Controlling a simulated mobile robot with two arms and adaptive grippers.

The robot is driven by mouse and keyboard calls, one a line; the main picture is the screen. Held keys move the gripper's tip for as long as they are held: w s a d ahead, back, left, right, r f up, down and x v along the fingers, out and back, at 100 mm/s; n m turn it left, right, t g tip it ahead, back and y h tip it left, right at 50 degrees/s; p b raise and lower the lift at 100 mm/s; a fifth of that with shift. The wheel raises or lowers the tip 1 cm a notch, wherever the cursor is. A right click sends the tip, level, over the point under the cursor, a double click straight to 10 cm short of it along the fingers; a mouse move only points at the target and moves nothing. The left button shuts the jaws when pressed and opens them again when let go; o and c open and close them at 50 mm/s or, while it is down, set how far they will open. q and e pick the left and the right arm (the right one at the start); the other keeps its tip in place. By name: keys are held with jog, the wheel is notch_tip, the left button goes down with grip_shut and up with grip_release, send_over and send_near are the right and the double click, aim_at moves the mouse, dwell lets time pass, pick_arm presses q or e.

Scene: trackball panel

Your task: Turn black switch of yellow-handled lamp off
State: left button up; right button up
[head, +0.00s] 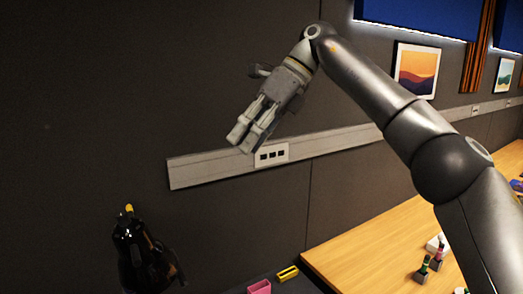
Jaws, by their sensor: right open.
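My right gripper (244,137) reaches in from the right at the end of its arm. It points down and left, its fingers slightly apart with nothing seen between them. A white plate (271,154) with three small black squares sits on the grey wall rail just right of and below the fingertips; I cannot tell whether they touch. A glossy black object (140,250) with a yellow tip stands at the lower left, well away from the gripper. I cannot tell whether it is the yellow-handled lamp, and no black switch is clear on it. My left gripper is out of view.
A wooden table (350,245) runs along the right, with small items (422,270) on it under my right arm. A yellow block (287,273) and a pink box (260,287) are at the bottom. The grey rail (210,168) crosses the dark wall.

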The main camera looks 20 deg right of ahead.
jog(key=w+d+f+m+y, duration=0.1)
jog(key=f, duration=0.1)
jog(key=w+d+f+y, duration=0.1)
jog(key=w+d+f, duration=0.1)
jog(key=shift+w+m+y, duration=0.1)
jog(key=shift+m+y, duration=0.2)
jog(key=shift+m, duration=0.1)
